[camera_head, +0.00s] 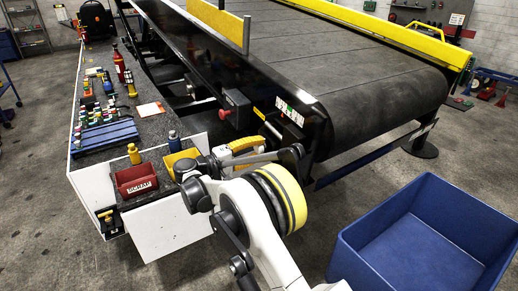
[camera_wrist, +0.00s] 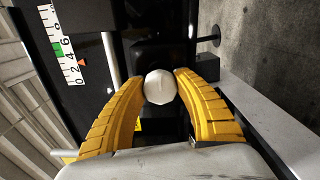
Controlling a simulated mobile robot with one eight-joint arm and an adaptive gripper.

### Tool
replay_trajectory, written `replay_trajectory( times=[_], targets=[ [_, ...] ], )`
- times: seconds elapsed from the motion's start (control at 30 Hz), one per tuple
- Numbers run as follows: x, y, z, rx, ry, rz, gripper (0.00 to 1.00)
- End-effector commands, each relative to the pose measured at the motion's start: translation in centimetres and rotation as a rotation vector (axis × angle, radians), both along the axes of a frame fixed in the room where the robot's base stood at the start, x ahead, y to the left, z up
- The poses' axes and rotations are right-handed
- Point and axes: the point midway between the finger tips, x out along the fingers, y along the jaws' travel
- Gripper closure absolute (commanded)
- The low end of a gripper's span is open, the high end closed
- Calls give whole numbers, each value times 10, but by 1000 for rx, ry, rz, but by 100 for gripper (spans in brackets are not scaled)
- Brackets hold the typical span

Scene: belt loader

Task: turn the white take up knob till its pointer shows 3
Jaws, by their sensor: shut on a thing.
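The white take up knob (camera_wrist: 160,87) is round and faceted, in the middle of the wrist view. My gripper (camera_wrist: 161,80) has its two yellow curved fingers closed on either side of it. In the head view my gripper (camera_head: 243,146) is at the loader's side below the white scale label, and the knob is hidden there. The scale (camera_wrist: 62,45) has numbers from 0 to 8 and a green band. Its orange pointer (camera_wrist: 82,62) stands near the low end, around 2 to 4; I cannot read it exactly.
The black conveyor belt (camera_head: 345,75) lies behind my gripper. A control box with a red button (camera_head: 224,114) is on the loader's side, to the left. A blue bin (camera_head: 430,235) stands at right. A workbench with bottles and a red scrap bin (camera_head: 136,181) is at left.

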Motion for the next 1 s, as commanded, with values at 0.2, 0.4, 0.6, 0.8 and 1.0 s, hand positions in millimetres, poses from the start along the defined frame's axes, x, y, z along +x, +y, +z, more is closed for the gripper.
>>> replay_trajectory(
  times=[0.2,0.4,0.6,0.8,1.0],
  targets=[
    [-1,-1,-1,-9,15,-3,94],
    [-1,-1,-1,-9,15,-3,94],
    [-1,-1,-1,-9,15,-3,40],
    [0,0,0,-8,14,-1,40],
    [-5,8,0,-9,13,1,40]
  ],
)
